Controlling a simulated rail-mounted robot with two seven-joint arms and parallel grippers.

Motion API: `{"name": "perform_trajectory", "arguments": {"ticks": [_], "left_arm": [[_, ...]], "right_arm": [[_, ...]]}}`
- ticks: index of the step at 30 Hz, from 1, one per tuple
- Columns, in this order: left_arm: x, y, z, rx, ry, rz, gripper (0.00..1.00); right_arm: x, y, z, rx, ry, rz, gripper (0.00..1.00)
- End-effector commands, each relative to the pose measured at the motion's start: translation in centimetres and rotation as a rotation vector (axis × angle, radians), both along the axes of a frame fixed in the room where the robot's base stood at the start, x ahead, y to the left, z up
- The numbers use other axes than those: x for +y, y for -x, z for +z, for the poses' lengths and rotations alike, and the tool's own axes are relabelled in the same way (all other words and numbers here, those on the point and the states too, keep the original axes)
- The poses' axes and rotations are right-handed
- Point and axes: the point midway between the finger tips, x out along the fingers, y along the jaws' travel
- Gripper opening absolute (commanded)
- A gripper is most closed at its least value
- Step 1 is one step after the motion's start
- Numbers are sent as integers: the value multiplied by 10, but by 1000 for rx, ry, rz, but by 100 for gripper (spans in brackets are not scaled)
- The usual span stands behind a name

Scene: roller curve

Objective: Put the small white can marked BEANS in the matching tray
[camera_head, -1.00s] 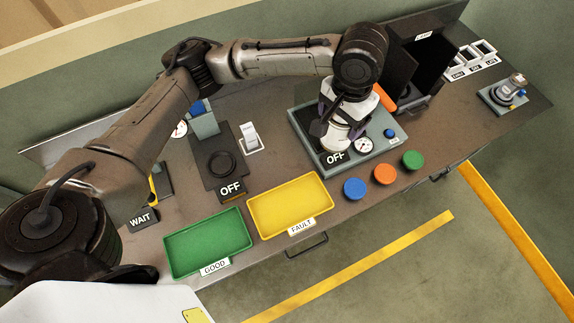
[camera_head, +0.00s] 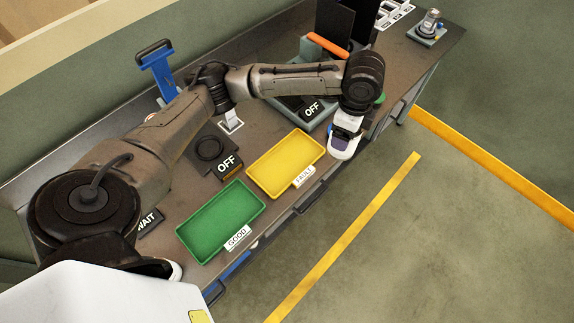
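No can marked BEANS can be made out. The green tray marked GOOD (camera_head: 216,226) and the yellow tray marked FAULT (camera_head: 283,163) lie side by side at the front of the bench, both empty. My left gripper (camera_head: 343,150) points down at the bench's front edge, just right of the yellow tray. A white rounded shape shows at its end; I cannot tell whether it is a held can or part of the gripper. Its fingers are seen too steeply from above to judge. My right gripper is not in view.
A dark unit marked OFF (camera_head: 210,149) stands behind the trays. A blue stand (camera_head: 156,68) rises at the back left. A grey unit with another OFF sign (camera_head: 312,108) and a dark box (camera_head: 333,22) are behind my arm. The floor in front is clear.

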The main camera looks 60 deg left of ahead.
Motion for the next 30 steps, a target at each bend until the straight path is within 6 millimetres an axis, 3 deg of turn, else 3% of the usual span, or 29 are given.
{"name": "perform_trajectory", "arguments": {"ticks": [3, 15, 24, 30], "left_arm": [[22, 1, -28, 1, 0, -224, 40], [90, 9, -94, 2, 0, -978, 40], [123, 16, -119, 0, 0, -1342, 40], [132, 21, -127, 1, 0, -1441, 40]], "right_arm": [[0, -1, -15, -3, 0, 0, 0], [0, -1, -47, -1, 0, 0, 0], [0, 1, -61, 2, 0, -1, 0], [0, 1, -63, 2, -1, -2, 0]]}}
